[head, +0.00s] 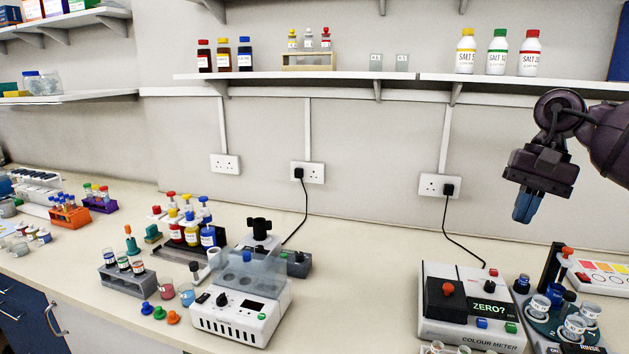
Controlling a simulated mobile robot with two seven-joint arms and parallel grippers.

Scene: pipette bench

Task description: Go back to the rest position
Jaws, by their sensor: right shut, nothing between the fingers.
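My right gripper (522,208) hangs at the upper right, fingers pointing down, shut and empty. Its dark arm comes in from the right edge. It is above the bench, in front of the wall, over the area of the colour meter (472,305) and the round rinse station (562,325). It touches nothing that I can see. My left gripper is not in view.
A white shelf (300,77) with bottles runs along the wall behind. A white device with a clear cover (243,310), bottle racks and tube racks (128,278) stand on the left half. The bench (360,270) between device and colour meter is clear.

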